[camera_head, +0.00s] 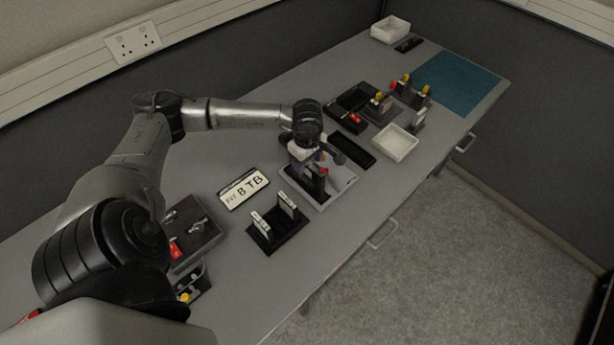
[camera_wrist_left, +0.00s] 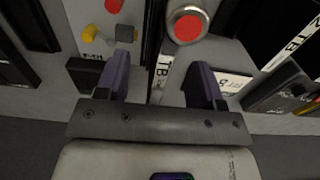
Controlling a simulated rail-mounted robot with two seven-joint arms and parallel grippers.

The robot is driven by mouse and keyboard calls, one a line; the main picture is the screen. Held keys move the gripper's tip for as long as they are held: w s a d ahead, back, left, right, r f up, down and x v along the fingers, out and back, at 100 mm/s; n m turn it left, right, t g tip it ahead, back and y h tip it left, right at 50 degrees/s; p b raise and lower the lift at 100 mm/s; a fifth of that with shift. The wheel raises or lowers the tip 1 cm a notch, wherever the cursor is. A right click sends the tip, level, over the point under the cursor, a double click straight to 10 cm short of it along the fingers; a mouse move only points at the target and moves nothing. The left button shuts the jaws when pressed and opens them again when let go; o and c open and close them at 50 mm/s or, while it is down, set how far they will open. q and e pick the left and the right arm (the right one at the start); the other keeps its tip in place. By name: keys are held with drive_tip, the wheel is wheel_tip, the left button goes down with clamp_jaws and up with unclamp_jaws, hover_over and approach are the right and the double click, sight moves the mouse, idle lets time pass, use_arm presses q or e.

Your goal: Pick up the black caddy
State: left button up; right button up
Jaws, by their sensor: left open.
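My left gripper (camera_head: 318,170) points down over a pale grey tray (camera_head: 345,182) in the middle of the bench. Its two purple fingers (camera_wrist_left: 162,85) are apart in the left wrist view. A dark upright piece (camera_head: 311,186) stands right by the fingers in the head view, partly hidden by the gripper. I cannot tell for sure whether this is the black caddy. My right gripper is not in view.
A black stand with two upright pale-faced pieces (camera_head: 276,243) is nearby, beside a white label plate (camera_head: 243,188). A black tray (camera_head: 358,151), a white tray (camera_head: 397,143) and a black box (camera_head: 354,97) lie beyond. A red round button (camera_wrist_left: 187,27) is close to the fingers.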

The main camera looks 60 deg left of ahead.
sight(308, 170)
use_arm(q)
drive_tip(key=f, duration=0.4)
drive_tip(key=shift+d+f, duration=0.1)
drive_tip(key=shift+d, duration=0.2)
drive_tip(key=shift+c, duration=0.3)
drive_tip(key=c, duration=0.9)
drive_tip(key=shift+c, duration=0.2)
